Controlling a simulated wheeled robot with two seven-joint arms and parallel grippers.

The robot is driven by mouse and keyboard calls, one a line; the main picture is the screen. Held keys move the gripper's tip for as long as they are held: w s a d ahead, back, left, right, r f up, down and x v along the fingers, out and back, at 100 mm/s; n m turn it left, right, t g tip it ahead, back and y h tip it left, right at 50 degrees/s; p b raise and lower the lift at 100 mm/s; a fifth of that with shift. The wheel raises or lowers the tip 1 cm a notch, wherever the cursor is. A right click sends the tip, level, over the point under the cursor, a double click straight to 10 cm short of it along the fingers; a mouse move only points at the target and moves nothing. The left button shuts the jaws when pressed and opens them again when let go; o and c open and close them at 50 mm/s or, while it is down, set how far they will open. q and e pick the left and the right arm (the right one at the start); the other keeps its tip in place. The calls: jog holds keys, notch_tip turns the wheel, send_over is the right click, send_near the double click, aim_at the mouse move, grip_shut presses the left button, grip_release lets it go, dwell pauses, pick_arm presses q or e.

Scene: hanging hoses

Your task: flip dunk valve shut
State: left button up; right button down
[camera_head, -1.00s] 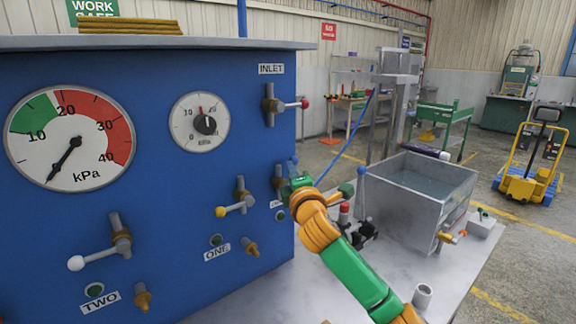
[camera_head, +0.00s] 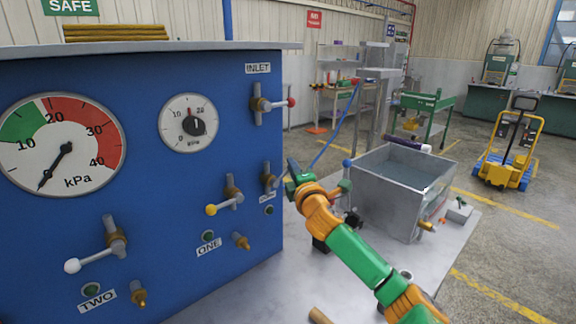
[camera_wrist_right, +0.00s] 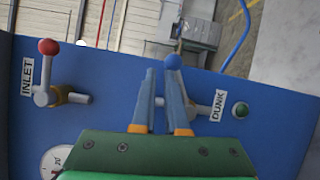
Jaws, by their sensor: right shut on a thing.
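The dunk valve (camera_head: 269,179) is on the blue panel's right part, above a small label in the head view. In the right wrist view its blue knob (camera_wrist_right: 172,61) shows at the fingertips, its stem (camera_wrist_right: 203,109) runs toward the DUNK label (camera_wrist_right: 218,105), and the fingers hide much of the lever. My right gripper (camera_head: 288,173) is at this valve, partly covering it. In the right wrist view the gripper (camera_wrist_right: 159,75) has its fingers at the lever, shut on it just below the knob. My left gripper is not in view.
The inlet valve (camera_head: 262,104) with a red knob is above. The yellow-knobbed ONE valve (camera_head: 228,198) is close on the left, the white-knobbed TWO valve (camera_head: 105,246) lower left. A water tank (camera_head: 386,200) stands right on the grey bench (camera_head: 250,300).

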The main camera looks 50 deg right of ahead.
jog(key=shift+s+d+f, duration=0.1)
jog(key=shift+d+f, duration=0.1)
jog(key=shift+d, duration=0.3)
dwell(0.5)
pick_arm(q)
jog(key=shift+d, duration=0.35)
pick_arm(e)
jog(key=shift+d+f, duration=0.75)
jog(key=shift+f, duration=0.1)
jog(key=shift+a, duration=0.1)
